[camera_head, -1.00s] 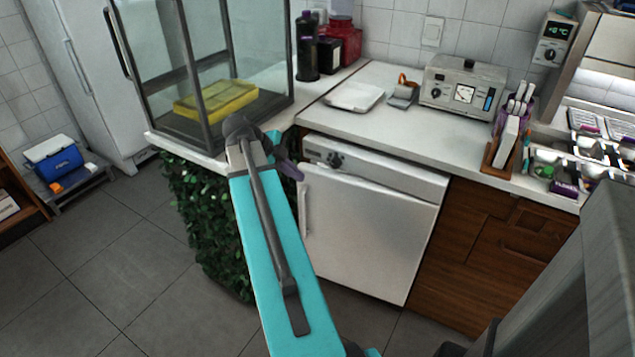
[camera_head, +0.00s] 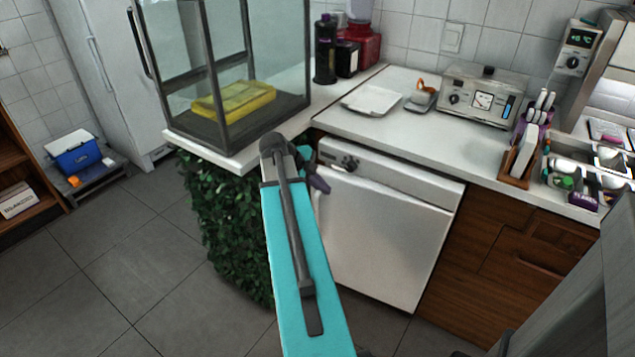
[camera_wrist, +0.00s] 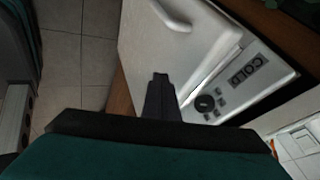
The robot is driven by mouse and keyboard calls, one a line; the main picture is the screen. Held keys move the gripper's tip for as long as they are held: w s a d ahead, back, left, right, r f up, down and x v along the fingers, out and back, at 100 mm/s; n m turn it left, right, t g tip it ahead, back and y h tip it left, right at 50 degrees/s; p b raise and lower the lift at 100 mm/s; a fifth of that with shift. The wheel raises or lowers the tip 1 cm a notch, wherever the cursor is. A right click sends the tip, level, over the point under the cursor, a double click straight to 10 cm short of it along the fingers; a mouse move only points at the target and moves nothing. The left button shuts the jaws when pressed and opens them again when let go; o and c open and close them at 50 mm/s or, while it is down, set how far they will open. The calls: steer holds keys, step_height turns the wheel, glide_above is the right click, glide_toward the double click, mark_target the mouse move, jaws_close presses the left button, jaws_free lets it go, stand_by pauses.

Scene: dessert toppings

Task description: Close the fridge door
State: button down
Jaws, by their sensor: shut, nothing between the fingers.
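The white under-counter fridge (camera_head: 385,235) stands below the worktop, with a knob panel (camera_head: 385,172) above its door. In the wrist view its door (camera_wrist: 170,40) fills the top middle, with a pale handle (camera_wrist: 172,16), beside a panel marked COLD (camera_wrist: 247,72). The door looks shut or nearly so; I cannot tell whether a small gap remains. My gripper (camera_head: 318,184) is at the door's upper left, near the handle. In the wrist view my shut, empty fingers (camera_wrist: 160,80) overlap the door near the panel; contact is unclear. My arm hides part of the left side.
A glass case (camera_head: 230,70) with a yellow item stands on the counter's left end, above a leafy panel (camera_head: 225,220). A tall white fridge (camera_head: 105,75) is at the back left. Wooden cabinets (camera_head: 505,265) adjoin on the right. The tiled floor (camera_head: 120,260) at left is clear.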

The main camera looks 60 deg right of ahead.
mark_target(342, 191)
steer(key=shift+s+d+f, duration=0.1)
steer(key=shift+d+f, duration=0.3)
steer(key=shift+d, duration=0.5)
steer(key=shift+s+d+f, duration=0.1)
steer(key=shift+d+f, duration=0.25)
steer(key=shift+d, duration=0.6)
steer(key=shift+d+f, duration=0.4)
steer(key=shift+d, duration=0.5)
